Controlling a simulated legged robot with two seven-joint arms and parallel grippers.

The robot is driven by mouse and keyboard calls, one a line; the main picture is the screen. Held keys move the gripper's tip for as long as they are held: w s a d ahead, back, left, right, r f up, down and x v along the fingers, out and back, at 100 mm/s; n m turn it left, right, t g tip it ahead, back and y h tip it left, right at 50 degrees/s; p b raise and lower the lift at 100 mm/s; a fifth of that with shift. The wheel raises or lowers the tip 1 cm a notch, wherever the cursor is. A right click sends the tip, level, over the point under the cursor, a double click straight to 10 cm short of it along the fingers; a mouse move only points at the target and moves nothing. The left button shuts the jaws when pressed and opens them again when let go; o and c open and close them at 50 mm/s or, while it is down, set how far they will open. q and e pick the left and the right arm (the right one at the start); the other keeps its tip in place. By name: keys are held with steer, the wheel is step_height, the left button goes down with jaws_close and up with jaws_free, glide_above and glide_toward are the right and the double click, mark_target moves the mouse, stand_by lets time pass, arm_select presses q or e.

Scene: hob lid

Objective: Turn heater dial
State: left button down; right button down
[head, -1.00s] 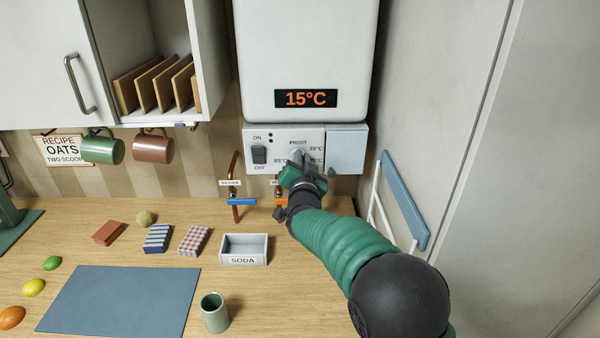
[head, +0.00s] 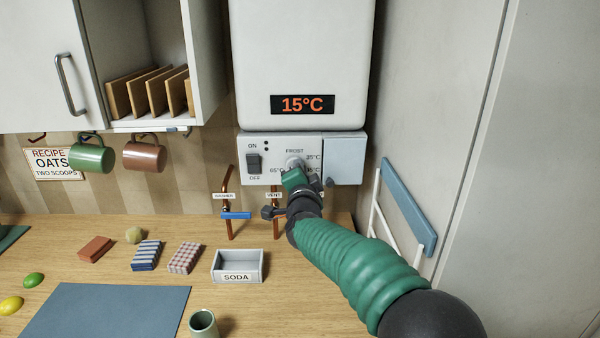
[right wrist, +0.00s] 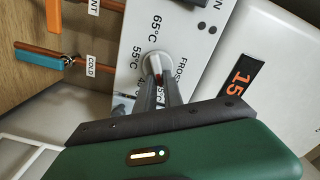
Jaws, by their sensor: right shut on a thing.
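The heater's white control panel (head: 258,172) has a round white dial (head: 294,162) ringed by FROST and several temperature marks. The dial also shows in the right wrist view (right wrist: 156,64). My right gripper (head: 297,172) reaches up to the panel and is shut on the dial. In the right wrist view its two dark fingers (right wrist: 158,90) grip the dial's sides and cover some of the marks. I cannot tell exactly where the dial points. The heater display (head: 302,104) reads 15°C. My left gripper is not in view.
An ON/OFF rocker switch (head: 254,163) sits left of the dial, and a pale blue-grey cover (head: 344,159) right of it. Copper pipes with a blue lever (head: 236,216) are below. A SODA tray (head: 237,267) and several small items lie on the counter.

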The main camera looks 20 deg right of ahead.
steer(key=shift+f, duration=0.15)
steer(key=c, duration=1.5)
jaws_free()
steer(key=shift+o, duration=0.2)
steer(key=shift+s, duration=0.1)
steer(key=b+v, duration=0.1)
steer(key=v, duration=1.5)
steer(key=shift+s+b, duration=0.3)
steer(key=shift+b, duration=0.05)
